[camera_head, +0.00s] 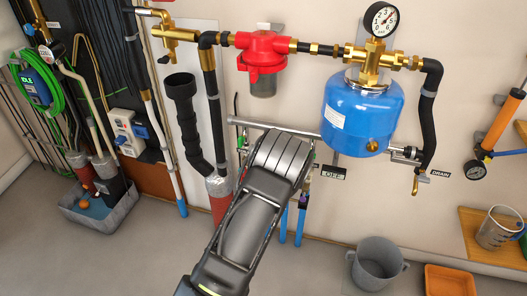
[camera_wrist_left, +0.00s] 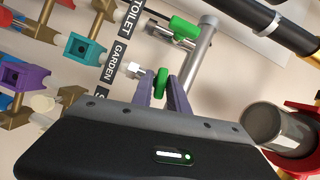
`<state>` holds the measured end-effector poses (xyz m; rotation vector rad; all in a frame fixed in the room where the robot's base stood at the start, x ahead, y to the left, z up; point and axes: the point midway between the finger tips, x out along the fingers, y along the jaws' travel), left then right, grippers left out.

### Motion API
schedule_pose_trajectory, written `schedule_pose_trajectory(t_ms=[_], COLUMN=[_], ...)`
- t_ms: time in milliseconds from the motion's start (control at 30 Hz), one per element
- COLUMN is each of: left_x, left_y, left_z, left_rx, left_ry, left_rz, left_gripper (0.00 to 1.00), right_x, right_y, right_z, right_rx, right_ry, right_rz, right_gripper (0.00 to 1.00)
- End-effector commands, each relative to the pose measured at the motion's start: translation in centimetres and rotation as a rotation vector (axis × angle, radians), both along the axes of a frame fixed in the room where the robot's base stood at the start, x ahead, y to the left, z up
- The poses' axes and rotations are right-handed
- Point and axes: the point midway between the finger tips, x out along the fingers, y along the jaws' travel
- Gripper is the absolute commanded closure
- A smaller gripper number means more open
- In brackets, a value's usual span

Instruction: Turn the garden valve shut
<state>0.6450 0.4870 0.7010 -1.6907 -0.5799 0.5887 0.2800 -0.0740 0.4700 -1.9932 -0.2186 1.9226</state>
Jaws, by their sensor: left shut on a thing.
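In the left wrist view, the garden valve's green handle (camera_wrist_left: 161,83) sits beside the GARDEN label (camera_wrist_left: 117,65). My left gripper (camera_wrist_left: 164,86) is shut on this handle, with one finger on each side. The handle looks long in the picture's up-down direction, at an angle to the green handle of the TOILET valve (camera_wrist_left: 184,27). In the head view, my left arm reaches in from the bottom to the manifold pipe (camera_head: 290,130) on the wall; its gripper hides the garden valve and its own fingertips there. My right gripper is in neither view.
A blue tank (camera_head: 362,112), a red filter housing (camera_head: 262,52) and a pressure gauge (camera_head: 381,19) are close by on the wall. Blue pipes (camera_head: 300,222) run below the manifold. A grey bucket (camera_head: 376,262) and an orange tray (camera_head: 449,281) stand on the floor.

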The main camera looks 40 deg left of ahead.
Motion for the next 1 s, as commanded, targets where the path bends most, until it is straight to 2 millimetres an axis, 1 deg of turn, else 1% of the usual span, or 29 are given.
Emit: schedule_pose_trajectory(t_ms=[33,100,400,867,900,1000], left_x=[0.1,0.1,0.0,0.0,0.0,0.0], left_y=[-0.2,-0.1,-0.1,0.0,0.0,0.0], left_z=[-0.3,-0.3,-0.1,-0.1,-0.1,-0.1], left_rx=[0.034,0.077,0.186,0.199,0.198,0.198], left_ry=[0.011,0.026,0.064,0.070,0.069,0.069], left_rz=[-0.004,-0.002,-0.001,-0.001,-0.001,-0.001], left_gripper=[1.00,1.00,1.00,1.00,0.78,0.70], right_x=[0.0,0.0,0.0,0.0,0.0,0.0], right_y=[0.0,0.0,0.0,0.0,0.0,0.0], right_z=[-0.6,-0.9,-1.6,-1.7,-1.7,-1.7], right_rx=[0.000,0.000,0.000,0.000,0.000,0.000], right_ry=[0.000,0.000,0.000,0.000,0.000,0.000], right_rz=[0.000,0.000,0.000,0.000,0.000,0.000], right_gripper=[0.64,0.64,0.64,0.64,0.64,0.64])
